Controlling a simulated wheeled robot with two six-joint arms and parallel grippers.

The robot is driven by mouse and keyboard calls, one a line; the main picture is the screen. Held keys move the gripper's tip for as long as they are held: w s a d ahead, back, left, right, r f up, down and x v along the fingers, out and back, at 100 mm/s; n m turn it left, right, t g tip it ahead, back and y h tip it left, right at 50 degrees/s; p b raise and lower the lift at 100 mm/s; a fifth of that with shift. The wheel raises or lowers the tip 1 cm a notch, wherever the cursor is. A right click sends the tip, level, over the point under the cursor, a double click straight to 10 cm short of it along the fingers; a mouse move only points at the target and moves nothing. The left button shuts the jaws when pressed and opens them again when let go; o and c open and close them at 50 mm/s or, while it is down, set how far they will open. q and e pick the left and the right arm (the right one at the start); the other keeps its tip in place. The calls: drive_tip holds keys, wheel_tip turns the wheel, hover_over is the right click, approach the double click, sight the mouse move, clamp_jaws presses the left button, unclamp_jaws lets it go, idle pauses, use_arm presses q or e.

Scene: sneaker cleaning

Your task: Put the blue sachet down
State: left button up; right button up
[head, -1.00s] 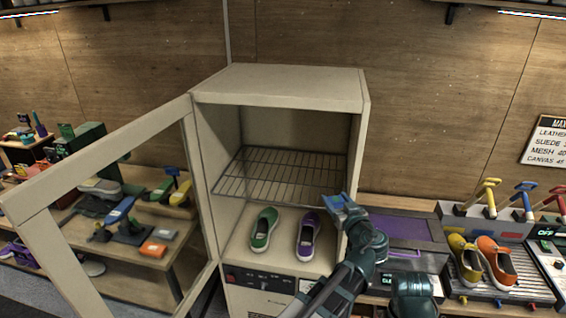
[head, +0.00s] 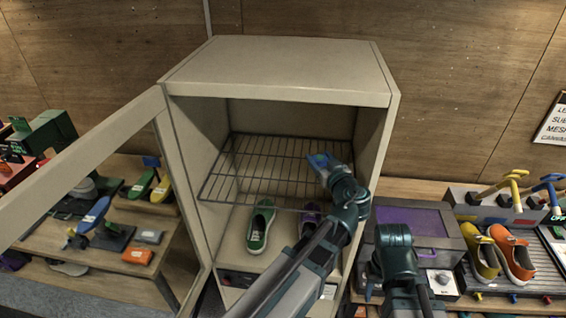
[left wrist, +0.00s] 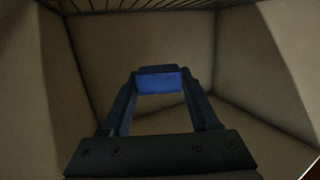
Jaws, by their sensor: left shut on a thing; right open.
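My left gripper (head: 324,168) reaches into the open cream cabinet and is shut on the blue sachet (left wrist: 159,81). In the head view the sachet (head: 319,160) shows as a small blue patch at the fingertips, in front of or above the wire shelf; I cannot tell whether it touches the shelf. In the left wrist view it lies flat across the fingertips with the cabinet walls around it. My right gripper (head: 395,262) is at the lower right, in front of the purple-topped box; its fingers are hard to make out.
The cabinet (head: 280,72) has its glass door swung open to the left. The wire shelf (head: 265,165) is bare. A green shoe (head: 259,228) and a purple shoe (head: 308,217), partly hidden by my arm, stand on its floor. Yellow (head: 481,254) and orange (head: 511,252) shoes stand at right.

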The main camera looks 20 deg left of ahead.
sight(317, 189)
use_arm(q)
drive_tip(key=shift+s+d+f+b, duration=0.15)
drive_tip(key=shift+s+f+b, duration=0.05)
drive_tip(key=shift+f+b, duration=0.25)
wheel_tip(317, 189, down, 9)
drive_tip(key=b, duration=0.9)
drive_tip(key=shift+w, duration=0.1)
drive_tip(key=shift+f, duration=0.1)
drive_tip(key=shift+f+b, duration=0.15)
drive_tip(key=shift+b, duration=0.15)
drive_tip(key=o, duration=1.4)
drive_tip(key=shift+c, duration=0.2)
drive_tip(key=shift+r, duration=0.25)
